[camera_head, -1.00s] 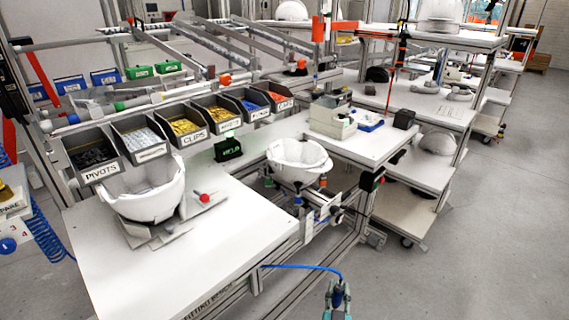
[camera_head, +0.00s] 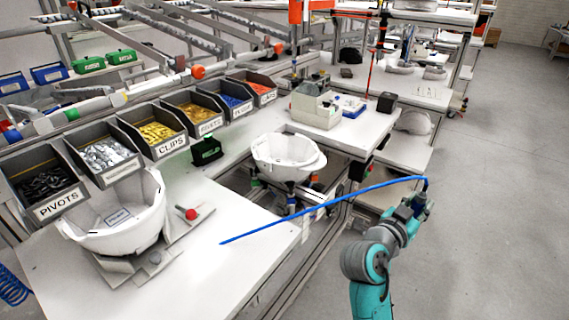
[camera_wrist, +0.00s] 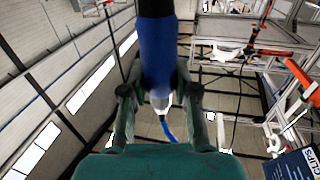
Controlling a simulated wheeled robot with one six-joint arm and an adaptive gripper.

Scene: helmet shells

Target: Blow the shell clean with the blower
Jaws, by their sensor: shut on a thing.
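My gripper (camera_head: 414,203) is raised over the aisle right of the bench. In the wrist view it (camera_wrist: 159,95) is shut on the blower, whose thick blue body (camera_wrist: 158,52) stands between the fingers. A thin blue hose (camera_head: 330,197) arcs from it leftward across the bench. One white helmet shell (camera_head: 118,225) rests open side up on a grey stand at the bench's left. Another white shell (camera_head: 287,160) sits open side up in a holder at the bench's inner corner. Both shells are apart from my gripper. Any dust in them is too small to tell.
Labelled bins (camera_head: 157,133) of small parts line the back of the bench (camera_head: 215,270). A red knob (camera_head: 191,214) stands beside the left shell. A grey-green device (camera_head: 316,105) stands on the right-hand table. The floor (camera_head: 490,210) at right is clear.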

